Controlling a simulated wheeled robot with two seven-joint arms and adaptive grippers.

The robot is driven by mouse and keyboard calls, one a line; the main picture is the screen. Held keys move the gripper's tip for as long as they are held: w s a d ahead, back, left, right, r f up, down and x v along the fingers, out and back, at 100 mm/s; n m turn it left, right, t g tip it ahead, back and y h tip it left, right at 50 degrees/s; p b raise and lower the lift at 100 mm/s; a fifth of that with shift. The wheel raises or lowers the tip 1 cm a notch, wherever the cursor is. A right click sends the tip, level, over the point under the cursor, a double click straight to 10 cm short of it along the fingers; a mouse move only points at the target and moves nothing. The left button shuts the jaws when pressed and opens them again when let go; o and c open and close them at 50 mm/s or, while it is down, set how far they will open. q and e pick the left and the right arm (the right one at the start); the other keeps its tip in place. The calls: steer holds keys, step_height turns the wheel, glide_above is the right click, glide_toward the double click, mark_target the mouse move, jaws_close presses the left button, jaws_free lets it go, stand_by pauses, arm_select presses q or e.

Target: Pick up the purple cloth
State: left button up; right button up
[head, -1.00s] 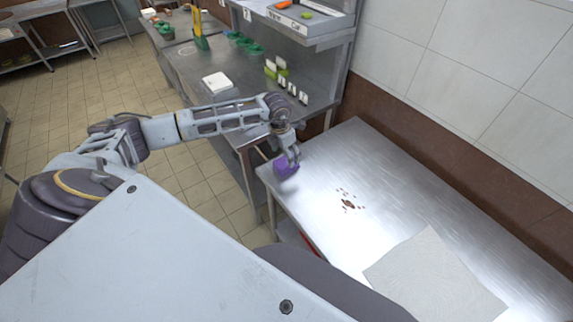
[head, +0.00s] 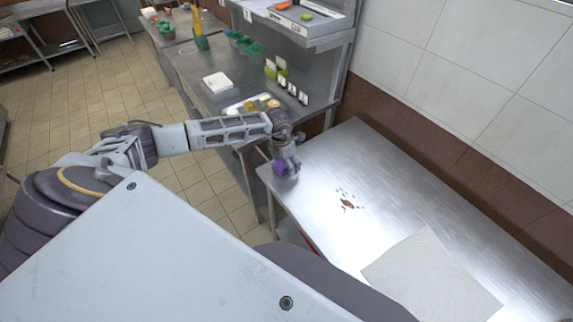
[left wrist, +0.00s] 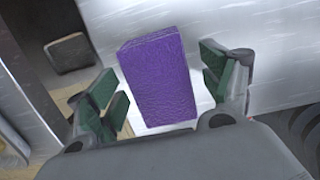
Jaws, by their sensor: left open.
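The purple cloth (head: 281,168) is a folded block at the near left corner of the steel table (head: 400,190). In the left wrist view the purple cloth (left wrist: 158,80) lies between the two green-padded fingers of my left gripper (left wrist: 165,92). The fingers are open, with a gap between the cloth and the right finger. In the head view my left gripper (head: 286,163) is right at the cloth and partly covers it. My right gripper is not in view.
A brown spill (head: 347,202) and a pale cloth sheet (head: 430,275) lie on the same table. A second counter (head: 205,70) behind my left arm holds a white stack (head: 217,82) and several small containers. The table's middle is otherwise clear.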

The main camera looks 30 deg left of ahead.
arm_select(q)
steer(key=c, duration=1.1)
steer(key=shift+r, duration=0.1)
steer(key=shift+r+b, duration=0.8)
steer(key=shift+r, duration=4.15)
steer(key=o, duration=0.4)
steer(key=c, duration=0.3)
